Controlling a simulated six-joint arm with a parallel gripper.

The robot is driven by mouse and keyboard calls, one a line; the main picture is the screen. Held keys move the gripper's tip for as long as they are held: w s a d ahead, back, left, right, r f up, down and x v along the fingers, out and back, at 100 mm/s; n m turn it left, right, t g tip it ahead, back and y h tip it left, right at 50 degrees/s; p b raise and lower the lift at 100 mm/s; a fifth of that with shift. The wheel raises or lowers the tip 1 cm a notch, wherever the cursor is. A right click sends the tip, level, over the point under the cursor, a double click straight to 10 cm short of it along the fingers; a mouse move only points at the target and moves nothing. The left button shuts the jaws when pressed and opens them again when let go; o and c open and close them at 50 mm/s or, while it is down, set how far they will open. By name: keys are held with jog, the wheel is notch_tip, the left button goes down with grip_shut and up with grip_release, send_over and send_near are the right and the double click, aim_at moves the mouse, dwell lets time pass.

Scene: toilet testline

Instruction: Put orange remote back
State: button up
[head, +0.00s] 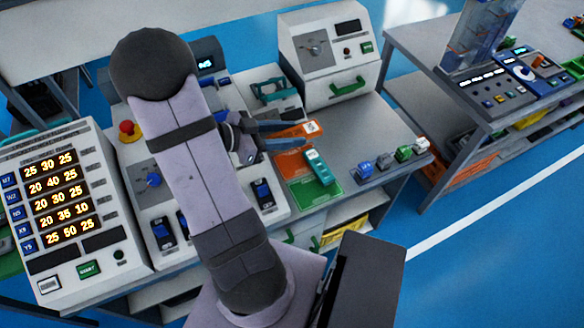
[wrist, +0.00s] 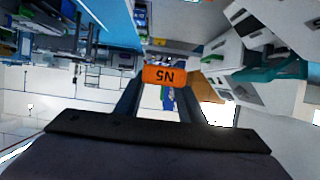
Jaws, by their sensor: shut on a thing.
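My gripper (head: 300,135) is shut on the orange remote (head: 294,132), which sits between its two dark fingers with a white label at its right end. In the wrist view the orange remote (wrist: 153,77) is end-on between my fingertips (wrist: 158,86), with dark marks reading upside down like "N5". In the head view it appears just behind the orange mat (head: 290,164). Its height above the bench cannot be told exactly. The visible part of the orange mat is bare.
Small blue, green and white items (head: 404,153) stand at the bench's right edge. A white machine with a green handle (head: 347,86) is behind, with a teal bracket (head: 273,90) to its left. A panel of lit numbers (head: 55,195) stands left. My arm hides part of the bench.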

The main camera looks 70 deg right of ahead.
jog(key=shift+f, duration=2.5)
jog(key=shift+f, duration=0.1)
jog(key=shift+f+p, duration=0.4)
jog(key=shift+f, duration=1.6)
jog(key=shift+f, duration=0.35)
